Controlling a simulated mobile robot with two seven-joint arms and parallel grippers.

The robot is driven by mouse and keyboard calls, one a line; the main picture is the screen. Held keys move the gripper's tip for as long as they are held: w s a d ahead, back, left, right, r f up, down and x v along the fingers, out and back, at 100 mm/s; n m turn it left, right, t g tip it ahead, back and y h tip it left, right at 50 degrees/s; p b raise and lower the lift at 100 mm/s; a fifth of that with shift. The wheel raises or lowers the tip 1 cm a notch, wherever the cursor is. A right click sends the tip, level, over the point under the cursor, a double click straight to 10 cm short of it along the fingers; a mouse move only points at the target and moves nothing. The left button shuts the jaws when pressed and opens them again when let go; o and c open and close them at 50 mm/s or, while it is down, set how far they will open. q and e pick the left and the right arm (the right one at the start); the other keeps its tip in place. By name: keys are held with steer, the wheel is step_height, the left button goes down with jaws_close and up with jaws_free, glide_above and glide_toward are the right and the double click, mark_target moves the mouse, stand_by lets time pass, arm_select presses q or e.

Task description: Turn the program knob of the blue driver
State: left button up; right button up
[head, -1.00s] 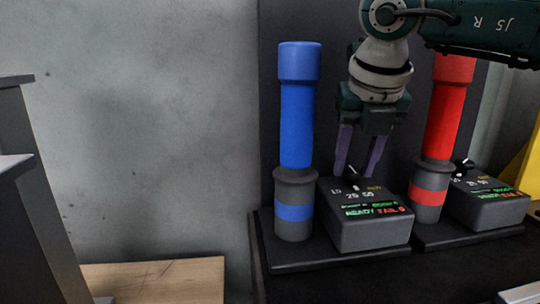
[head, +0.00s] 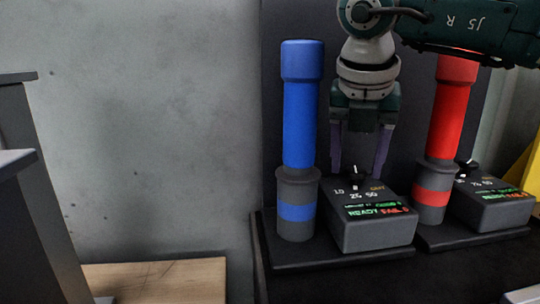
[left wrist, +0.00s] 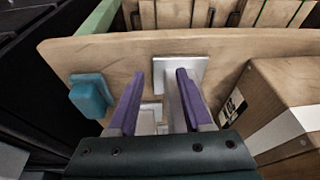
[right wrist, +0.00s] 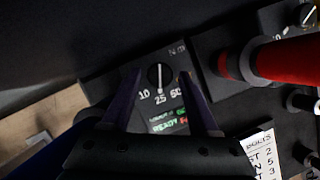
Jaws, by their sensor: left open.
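The blue driver (head: 299,115) stands upright in a grey holder at the centre of the head view. Beside it is its dark control box (head: 372,230), with a black program knob (head: 357,174) on top and the labels 10, 25 and 50. In the right wrist view the knob (right wrist: 160,76) has a white line pointing towards 25. My right gripper (head: 358,170) is open, with one purple finger on each side of the knob; I see gaps between the fingers and the knob. My left gripper (left wrist: 160,74) is open and empty in the left wrist view.
A red driver (head: 452,110) with a similar box (head: 493,208) stands to the right, close to my right arm. The left wrist view shows a wooden board (left wrist: 85,55), a teal block (left wrist: 92,95) and a cardboard box (left wrist: 285,95).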

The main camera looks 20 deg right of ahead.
steer(key=shift+o, duration=0.7)
arm_select(q)
steer(key=shift+d+r, duration=0.1)
steer(key=shift+r, duration=0.2)
arm_select(e)
steer(key=v, duration=1)
